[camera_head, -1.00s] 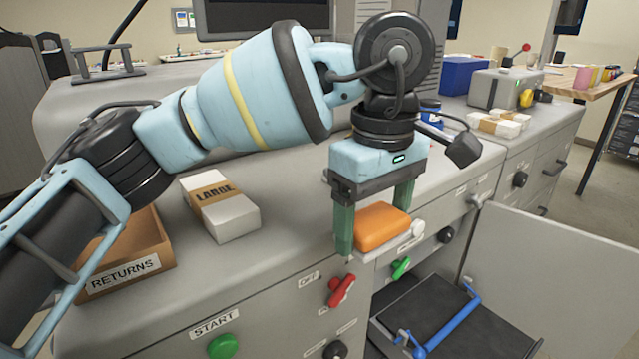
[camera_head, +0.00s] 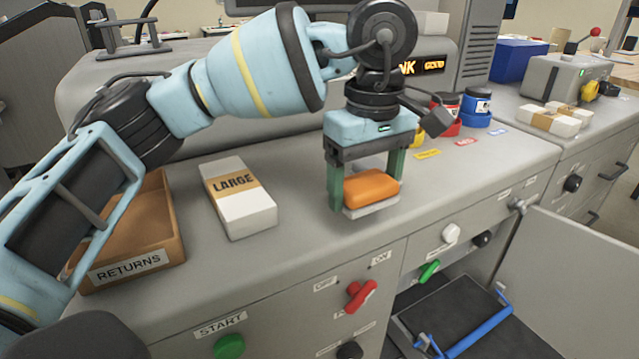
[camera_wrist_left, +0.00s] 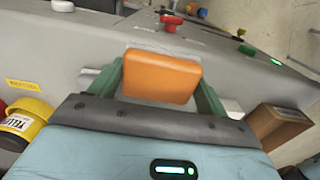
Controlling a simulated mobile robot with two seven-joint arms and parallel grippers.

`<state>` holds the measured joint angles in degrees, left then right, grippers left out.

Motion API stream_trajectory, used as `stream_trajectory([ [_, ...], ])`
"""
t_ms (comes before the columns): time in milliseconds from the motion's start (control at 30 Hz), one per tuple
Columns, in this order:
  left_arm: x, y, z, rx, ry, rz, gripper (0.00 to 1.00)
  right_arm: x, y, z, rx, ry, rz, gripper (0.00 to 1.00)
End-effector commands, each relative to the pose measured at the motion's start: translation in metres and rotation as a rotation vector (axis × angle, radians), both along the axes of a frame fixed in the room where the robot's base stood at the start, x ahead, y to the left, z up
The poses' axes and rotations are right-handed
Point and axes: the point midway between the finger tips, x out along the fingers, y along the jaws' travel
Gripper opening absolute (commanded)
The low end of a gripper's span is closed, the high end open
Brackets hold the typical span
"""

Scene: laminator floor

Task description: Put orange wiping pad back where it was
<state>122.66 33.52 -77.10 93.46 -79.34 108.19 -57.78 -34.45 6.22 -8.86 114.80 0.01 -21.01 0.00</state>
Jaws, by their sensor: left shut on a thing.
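The orange wiping pad (camera_head: 371,188) is held between the green fingers of my left gripper (camera_head: 366,190). In the head view it is above the grey counter near its front edge, with a pale flat piece (camera_head: 372,209) directly under it. I cannot tell whether the pad touches that piece. In the left wrist view the orange pad (camera_wrist_left: 162,76) fills the space between the fingers. My right gripper is not in view.
A white box marked LARGE (camera_head: 238,200) and the RETURNS tray (camera_head: 130,266) stand left on the counter. Red and blue-lidded jars (camera_head: 476,106) stand behind to the right. A red knob (camera_head: 361,295) is on the front, and an open door (camera_head: 570,275) hangs lower right.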

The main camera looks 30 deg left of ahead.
Motion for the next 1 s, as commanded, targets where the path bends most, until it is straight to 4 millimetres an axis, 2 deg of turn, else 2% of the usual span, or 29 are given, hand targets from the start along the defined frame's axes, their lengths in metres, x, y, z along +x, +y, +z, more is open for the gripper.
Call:
stream_trajectory([
  [100, 0.005, 0.028, 0.000, -0.001, -0.002, 0.006, 0.55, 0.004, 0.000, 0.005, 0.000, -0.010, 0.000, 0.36],
  [300, 0.012, 0.060, -0.004, -0.001, -0.002, 0.002, 0.55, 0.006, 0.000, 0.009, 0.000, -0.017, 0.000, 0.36],
  [600, 0.015, 0.070, -0.007, -0.001, -0.001, 0.000, 0.55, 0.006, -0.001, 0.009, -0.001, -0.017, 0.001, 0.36],
  [733, 0.017, 0.085, -0.009, 0.001, -0.001, 0.002, 0.55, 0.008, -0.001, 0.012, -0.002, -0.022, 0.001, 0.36],
  [900, 0.016, 0.082, -0.034, 0.001, 0.000, -0.001, 0.55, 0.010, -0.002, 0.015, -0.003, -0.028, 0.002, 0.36],
  [1000, 0.016, 0.082, -0.041, -0.001, -0.001, -0.001, 0.55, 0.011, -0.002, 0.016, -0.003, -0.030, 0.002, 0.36],
])
